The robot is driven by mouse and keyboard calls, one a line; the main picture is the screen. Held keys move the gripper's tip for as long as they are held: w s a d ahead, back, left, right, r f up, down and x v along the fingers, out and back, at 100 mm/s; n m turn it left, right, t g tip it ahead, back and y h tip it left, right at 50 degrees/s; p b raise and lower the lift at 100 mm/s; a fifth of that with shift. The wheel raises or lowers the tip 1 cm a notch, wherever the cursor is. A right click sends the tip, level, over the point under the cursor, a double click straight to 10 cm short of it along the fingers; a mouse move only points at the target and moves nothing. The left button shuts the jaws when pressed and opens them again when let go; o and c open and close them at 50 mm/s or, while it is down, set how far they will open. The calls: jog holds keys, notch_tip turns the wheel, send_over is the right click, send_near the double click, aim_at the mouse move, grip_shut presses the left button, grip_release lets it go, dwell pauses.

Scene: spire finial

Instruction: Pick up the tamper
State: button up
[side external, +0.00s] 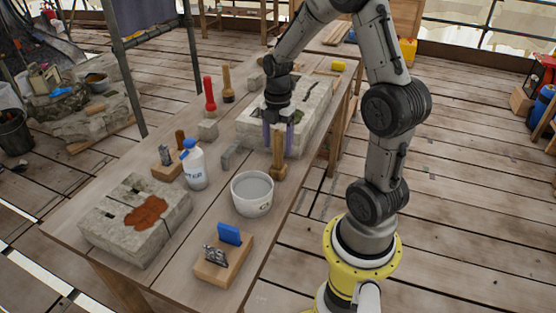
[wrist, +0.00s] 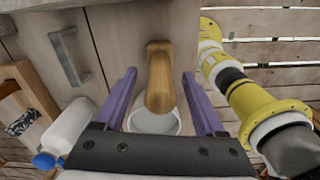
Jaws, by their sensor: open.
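The wooden tamper (side external: 278,160) stands upright on the workbench, its light-brown handle rising from a wider foot. In the wrist view its handle (wrist: 160,78) shows between my two purple fingers, with a gap on each side. My gripper (side external: 277,138) is open and points down at the tamper's upper handle; in the wrist view it is also open (wrist: 159,80). I cannot tell whether the fingertips are level with the handle or slightly behind it. Nothing is held.
A white bucket (side external: 252,194) stands close in front of the tamper. A wooden block with a blue piece (side external: 222,265) sits at the front. A large stone slab (side external: 250,130) lies behind.

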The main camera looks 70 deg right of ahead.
jog(key=shift+f, duration=0.95)
grip_shut()
